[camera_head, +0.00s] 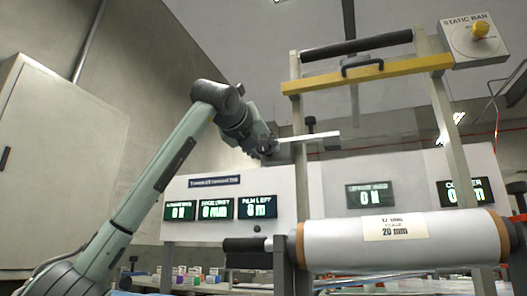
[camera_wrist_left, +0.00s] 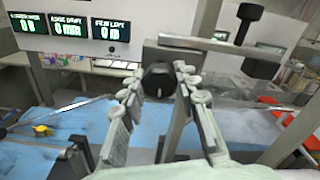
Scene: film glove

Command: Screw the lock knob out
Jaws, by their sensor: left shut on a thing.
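The lock knob (camera_wrist_left: 158,80) is a dark round knob at the near end of a grey bar (camera_wrist_left: 205,46). In the left wrist view it sits between the fingertips of my left gripper (camera_wrist_left: 160,84), which is shut on it. In the head view my left gripper (camera_head: 271,150) is at the left end of the light bar (camera_head: 312,137), and its hand hides the knob there. My right gripper is in neither view.
A film roll (camera_head: 345,243) lies across the frame below. A yellow bar with a black handle (camera_head: 362,67) and a static bar box (camera_head: 474,40) are above. Display panels (camera_head: 216,209) stand behind. A black knob (camera_wrist_left: 250,12) rises above the grey bar.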

